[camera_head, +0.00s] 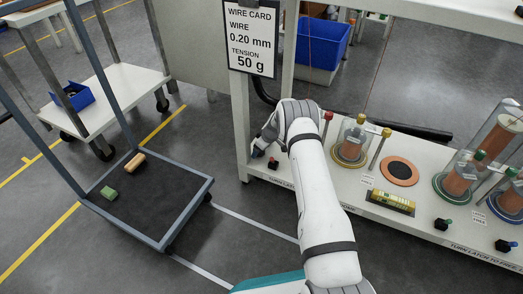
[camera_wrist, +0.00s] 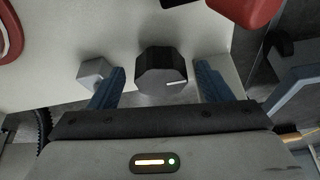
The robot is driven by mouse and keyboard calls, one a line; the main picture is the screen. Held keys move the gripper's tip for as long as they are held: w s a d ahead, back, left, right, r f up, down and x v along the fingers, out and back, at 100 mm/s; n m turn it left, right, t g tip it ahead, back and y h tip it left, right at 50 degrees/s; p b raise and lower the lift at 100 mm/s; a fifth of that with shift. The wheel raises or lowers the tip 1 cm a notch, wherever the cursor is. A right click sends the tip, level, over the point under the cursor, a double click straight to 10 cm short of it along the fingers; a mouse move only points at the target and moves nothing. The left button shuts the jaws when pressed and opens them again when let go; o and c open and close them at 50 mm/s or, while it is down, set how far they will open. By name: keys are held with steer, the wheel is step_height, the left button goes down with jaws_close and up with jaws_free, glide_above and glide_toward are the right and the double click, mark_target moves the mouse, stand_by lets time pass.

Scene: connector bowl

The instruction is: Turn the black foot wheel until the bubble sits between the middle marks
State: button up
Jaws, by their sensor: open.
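A black faceted wheel (camera_wrist: 160,72) with a white line on its face is between my gripper's blue fingers in the wrist view. My gripper (camera_wrist: 157,82) is open, with a finger on each side of the wheel and visible gaps to both. In the head view my gripper (camera_head: 259,152) is low at the left front of the white bench, partly hidden by my arm. A yellow spirit level (camera_head: 390,201) with a greenish vial lies near the bench's front edge. Its bubble and marks are too small to read.
A small grey block (camera_wrist: 95,72) is close to the left finger, and a red part (camera_wrist: 246,10) is at upper right. Coil stands (camera_head: 351,142) and small black latches (camera_head: 443,223) are along the bench. A dark cart (camera_head: 150,205) stands on the left.

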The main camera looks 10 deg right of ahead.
steer(key=shift+c, duration=0.5)
steer(key=c, duration=0.9)
steer(key=shift+s+a+m+t+h+p, duration=0.15)
steer(key=shift+m+h, duration=0.15)
steer(key=shift+m, duration=0.5)
steer(key=shift+d+m+t+h+p, duration=0.15)
steer(key=shift+m+h, duration=0.15)
steer(key=shift+m, duration=0.5)
steer(key=shift+a, duration=0.1)
steer(key=o, duration=1)
steer(key=shift+a, duration=0.1)
steer(key=shift+a, duration=0.1)
steer(key=shift+f, duration=0.1)
